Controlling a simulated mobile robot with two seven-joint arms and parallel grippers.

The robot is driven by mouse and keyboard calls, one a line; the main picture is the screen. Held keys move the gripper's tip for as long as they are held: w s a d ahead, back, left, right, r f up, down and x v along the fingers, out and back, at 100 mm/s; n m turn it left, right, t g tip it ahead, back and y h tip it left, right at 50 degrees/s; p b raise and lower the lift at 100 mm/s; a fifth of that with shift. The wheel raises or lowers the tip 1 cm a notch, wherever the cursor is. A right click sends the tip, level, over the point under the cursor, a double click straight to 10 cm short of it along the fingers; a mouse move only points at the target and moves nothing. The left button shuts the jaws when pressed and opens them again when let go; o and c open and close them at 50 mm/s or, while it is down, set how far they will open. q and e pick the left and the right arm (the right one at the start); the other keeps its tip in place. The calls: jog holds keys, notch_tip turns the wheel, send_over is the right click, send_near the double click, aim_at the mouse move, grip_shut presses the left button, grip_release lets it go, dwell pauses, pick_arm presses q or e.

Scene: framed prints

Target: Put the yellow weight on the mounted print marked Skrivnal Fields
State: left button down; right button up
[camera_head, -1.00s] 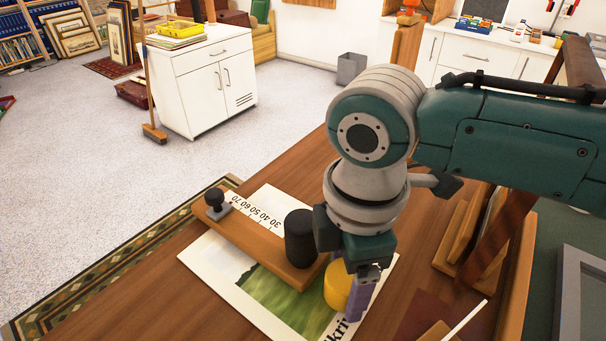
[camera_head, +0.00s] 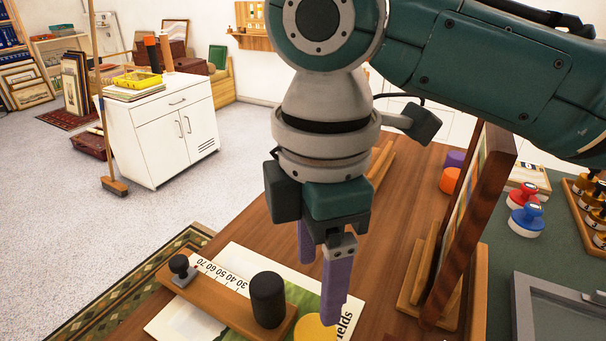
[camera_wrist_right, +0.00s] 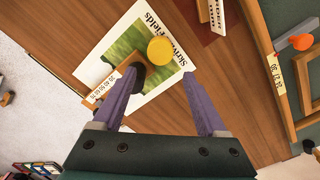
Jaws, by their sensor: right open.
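The mounted print (camera_head: 235,258), with a green landscape and lettering of which "Fields" shows, lies on the wooden bench; it also shows in the right wrist view (camera_wrist_right: 120,38). The yellow weight (camera_head: 314,329) sits on the print beside the lettering, partly cut off by the lower frame edge and a finger; the right wrist view shows its whole round top (camera_wrist_right: 160,49). My right gripper (camera_head: 319,288), with purple fingers, is open and empty above the weight, apart from it. My left gripper is not in view.
A wooden bar (camera_head: 215,305) with a number scale and a black cylinder (camera_head: 268,299) lies across the print, close to the weight. A dark wooden frame (camera_head: 470,235) stands upright to the right. Red and blue stamps (camera_head: 525,219) stand on the green surface farther right.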

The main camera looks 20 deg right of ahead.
jog(key=s+a+f+m+t+y, duration=0.2)
jog(key=s+a+f+m+y, duration=0.15)
jog(key=s+m, duration=0.3)
jog(key=s+d+m+t+h, duration=0.1)
jog(key=s+d+m+h, duration=0.2)
jog(key=s+d+m, duration=0.5)
jog(key=shift+d+t, duration=0.3)
jog(key=shift+d, duration=0.8)
jog(key=shift+r, duration=0.1)
notch_tip(320, 180, up, 44)
jog(key=p, duration=4.3)
jog(key=shift+f, duration=0.25)
